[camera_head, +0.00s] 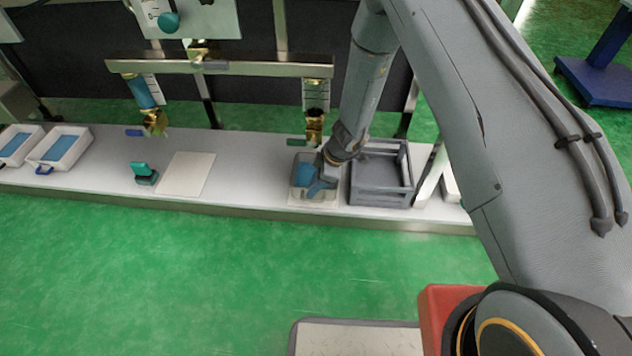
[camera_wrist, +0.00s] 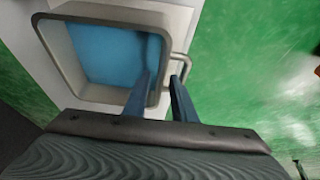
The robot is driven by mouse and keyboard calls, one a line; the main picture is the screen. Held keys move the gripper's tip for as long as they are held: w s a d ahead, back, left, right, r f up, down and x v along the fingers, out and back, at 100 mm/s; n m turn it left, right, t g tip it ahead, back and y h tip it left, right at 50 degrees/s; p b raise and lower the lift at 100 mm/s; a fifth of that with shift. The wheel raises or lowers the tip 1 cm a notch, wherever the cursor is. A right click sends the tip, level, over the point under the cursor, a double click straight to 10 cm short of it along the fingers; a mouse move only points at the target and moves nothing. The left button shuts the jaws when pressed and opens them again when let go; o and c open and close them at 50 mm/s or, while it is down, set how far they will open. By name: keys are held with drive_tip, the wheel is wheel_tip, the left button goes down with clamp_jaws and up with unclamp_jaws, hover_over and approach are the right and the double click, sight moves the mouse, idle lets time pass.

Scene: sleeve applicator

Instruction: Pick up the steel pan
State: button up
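The steel pan (camera_wrist: 85,97) is a square grey metal pan with a blue bottom and a wire handle on its right side in the wrist view. In the head view the pan (camera_head: 301,194) stands on the bench, left of the grey crate. My gripper (camera_wrist: 161,76) is over the pan's handle side. Its two blue fingers are apart, one inside the pan and one outside its wall near the handle. The pan's wall lies between them. The gripper (camera_head: 320,186) partly hides the pan in the head view.
A grey crate (camera_head: 380,190) stands close on the right. A white mat (camera_head: 187,174), a teal tool (camera_head: 145,173) and white trays (camera_head: 62,148) lie to the left. A metal rail (camera_head: 235,68) with hanging fittings runs above the bench (camera_head: 240,195).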

drive_tip(key=shift+x, duration=1.1)
clamp_jaws()
drive_tip(key=shift+r, duration=0.25)
